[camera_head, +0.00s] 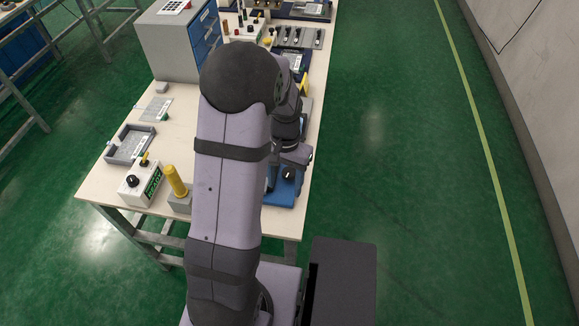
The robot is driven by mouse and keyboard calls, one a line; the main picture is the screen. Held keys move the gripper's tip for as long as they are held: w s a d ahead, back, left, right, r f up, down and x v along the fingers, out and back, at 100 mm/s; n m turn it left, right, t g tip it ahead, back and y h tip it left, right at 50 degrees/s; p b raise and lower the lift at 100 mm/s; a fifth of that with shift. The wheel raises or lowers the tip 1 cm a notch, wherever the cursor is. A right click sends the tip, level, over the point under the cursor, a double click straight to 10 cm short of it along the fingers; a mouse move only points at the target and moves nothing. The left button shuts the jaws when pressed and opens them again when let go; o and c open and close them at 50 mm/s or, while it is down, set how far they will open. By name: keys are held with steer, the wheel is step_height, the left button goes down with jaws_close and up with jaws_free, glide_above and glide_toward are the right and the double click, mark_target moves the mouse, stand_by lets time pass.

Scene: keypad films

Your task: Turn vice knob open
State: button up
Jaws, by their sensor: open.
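A blue vice (284,194) stands at the right edge of the workbench, partly hidden behind my arm. A black round knob (289,173) with a light mark shows on top of it. My gripper (297,157) is just above and behind the knob in the picture, mostly seen from behind and partly covered by my own arm. It is open, and no held thing shows in it. I cannot tell whether the fingertips touch the knob.
On the pale bench (183,133), a white control box (141,185) with a green display and a yellow post (176,181) stand left of my arm. A grey tray (130,145) lies farther left. A drawer cabinet (178,42) stands behind. The green floor at right is clear.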

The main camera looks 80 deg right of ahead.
mark_target(289, 171)
steer(key=d+r+m, duration=0.1)
steer(key=d, duration=0.1)
steer(key=d+r+m+h, duration=0.1)
steer(key=d+m, duration=0.1)
steer(key=d, duration=0.1)
steer(key=d+r+m, duration=0.2)
steer(key=d, duration=0.1)
steer(key=shift+r+h, duration=0.1)
steer(key=shift+h, duration=0.2)
steer(key=m, duration=0.3)
steer(key=shift+a+m, duration=0.35)
steer(key=shift+m, duration=0.05)
steer(key=shift+f+p, duration=1.05)
steer(key=shift+f, duration=2.65)
steer(key=c, duration=1)
